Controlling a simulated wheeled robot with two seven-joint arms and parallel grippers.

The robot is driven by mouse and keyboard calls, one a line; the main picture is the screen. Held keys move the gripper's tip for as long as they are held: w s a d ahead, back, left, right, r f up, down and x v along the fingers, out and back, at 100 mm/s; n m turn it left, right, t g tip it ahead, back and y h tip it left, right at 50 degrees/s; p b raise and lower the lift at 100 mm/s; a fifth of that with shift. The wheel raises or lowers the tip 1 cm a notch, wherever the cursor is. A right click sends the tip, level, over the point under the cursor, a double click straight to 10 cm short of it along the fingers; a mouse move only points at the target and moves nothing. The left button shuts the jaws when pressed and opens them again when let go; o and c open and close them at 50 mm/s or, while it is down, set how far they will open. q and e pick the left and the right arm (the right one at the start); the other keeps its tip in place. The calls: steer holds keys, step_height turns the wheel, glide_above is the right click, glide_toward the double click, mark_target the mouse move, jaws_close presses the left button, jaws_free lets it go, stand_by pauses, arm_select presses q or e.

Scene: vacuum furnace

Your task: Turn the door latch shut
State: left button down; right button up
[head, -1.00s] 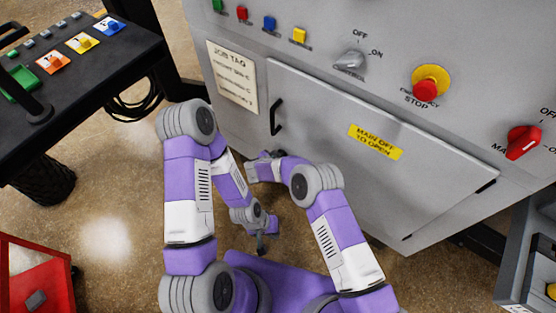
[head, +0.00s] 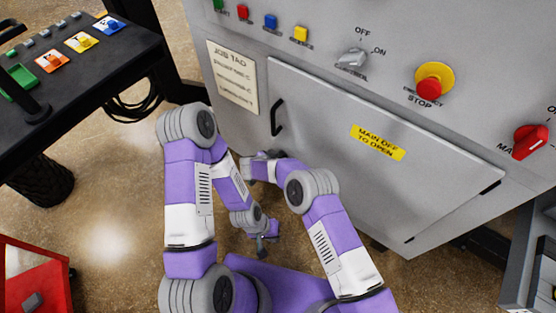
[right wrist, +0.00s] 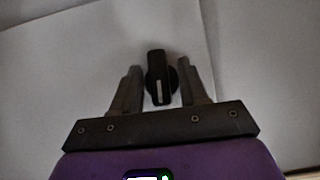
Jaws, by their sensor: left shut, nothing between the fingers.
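The door latch (right wrist: 157,72), a black knob with a white line, shows in the right wrist view. Its bar stands upright in that picture, with the white line on its lower half. My right gripper (right wrist: 160,66) is open, one finger on each side of the latch, with visible gaps. The latch does not show in the head view, where my right arm covers the door's lower left area. The grey door (head: 375,175) looks closed in its frame. My left gripper (head: 262,246) is shut and empty, hanging low over the floor in front of the cabinet.
A black door handle (head: 277,117) is close above my right forearm. The panel above has a grey knob (head: 351,58), an emergency stop (head: 430,87) and a red switch (head: 529,142). A dark bench (head: 110,60) stands left, a red box (head: 35,280) lower left.

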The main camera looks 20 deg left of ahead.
steer(key=p+v, duration=0.2)
steer(key=v, duration=0.5)
steer(key=shift+s+r+p, duration=0.2)
steer(key=shift+p, duration=0.2)
stand_by(0.4)
